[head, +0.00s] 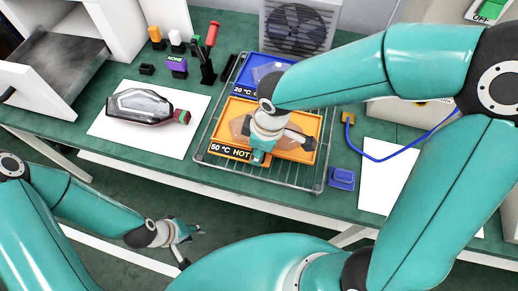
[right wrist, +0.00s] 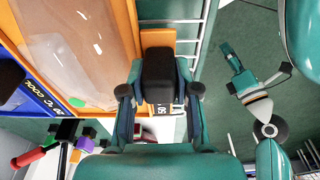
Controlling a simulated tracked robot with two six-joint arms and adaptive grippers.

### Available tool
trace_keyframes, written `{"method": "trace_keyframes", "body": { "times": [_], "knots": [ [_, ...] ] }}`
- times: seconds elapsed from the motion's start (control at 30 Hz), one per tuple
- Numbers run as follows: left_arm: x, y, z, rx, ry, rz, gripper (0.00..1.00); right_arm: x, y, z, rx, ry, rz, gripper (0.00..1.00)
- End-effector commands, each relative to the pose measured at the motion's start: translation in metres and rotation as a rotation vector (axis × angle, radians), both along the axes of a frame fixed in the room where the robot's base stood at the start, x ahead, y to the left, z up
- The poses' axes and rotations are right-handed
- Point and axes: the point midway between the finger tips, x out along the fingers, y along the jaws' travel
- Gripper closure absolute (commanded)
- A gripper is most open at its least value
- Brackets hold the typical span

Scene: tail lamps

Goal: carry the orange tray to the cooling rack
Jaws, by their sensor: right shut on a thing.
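The orange tray (head: 313,126) carries a "50 °C HOT" label and a clear brownish sheet; it lies over the front of a wire rack (head: 319,180), in front of a fan. I cannot tell whether it rests on the wires. My right gripper (head: 258,157) is at the tray's front edge. In the right wrist view it is shut on the tray's black grip (right wrist: 158,75), beside the orange tray wall (right wrist: 135,20). My right arm hides part of the tray. My left gripper (head: 193,246) is open and empty, below the table's front edge.
A blue tray (head: 243,84) marked "20 °C" lies behind the orange one. The fan (head: 297,27) stands at the back. A clear lamp (head: 140,105) lies on white paper at left. A blue block (head: 342,178) and blue cable (head: 385,158) are at right.

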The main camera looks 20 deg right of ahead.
Motion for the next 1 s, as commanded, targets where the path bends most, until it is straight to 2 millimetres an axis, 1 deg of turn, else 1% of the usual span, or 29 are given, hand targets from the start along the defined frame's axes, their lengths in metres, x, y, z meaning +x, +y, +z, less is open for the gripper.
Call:
{"method": "trace_keyframes", "body": {
  "times": [0.17, 0.2, 0.27, 0.3, 0.33, 0.6, 0.73, 0.87, 1.0],
  "knots": [
    [0.000, 0.000, 0.000, 0.000, 0.000, 0.000, 0.60, 0.000, 0.000, 0.000, 0.000, 0.000, 0.000, 1.00],
    [0.000, 0.000, 0.000, 0.000, 0.000, 0.000, 0.60, -0.001, 0.000, 0.000, 0.000, 0.001, 0.000, 0.63],
    [0.000, 0.000, 0.000, 0.000, 0.000, 0.000, 0.60, 0.000, 0.000, 0.000, 0.000, 0.001, 0.000, 0.53],
    [0.000, 0.000, 0.000, 0.000, 0.000, 0.000, 0.60, 0.000, 0.000, 0.000, 0.000, 0.001, 0.000, 0.46],
    [0.000, 0.000, 0.000, 0.000, 0.000, 0.000, 0.60, 0.000, 0.000, 0.000, 0.000, 0.001, 0.000, 0.44],
    [0.000, 0.000, 0.000, 0.000, 0.000, 0.000, 0.60, 0.000, 0.000, 0.000, 0.000, 0.001, 0.001, 0.44],
    [0.000, 0.000, 0.001, 0.000, 0.000, 0.000, 0.60, 0.000, -0.001, 0.006, -0.001, -0.001, 0.001, 0.44],
    [0.000, 0.000, 0.003, 0.000, 0.000, 0.000, 0.60, -0.001, -0.002, 0.023, 0.001, -0.004, 0.001, 0.44],
    [0.000, 0.000, 0.005, 0.000, 0.000, 0.000, 0.60, -0.003, -0.005, 0.049, 0.002, -0.005, 0.001, 0.44]
  ]
}}
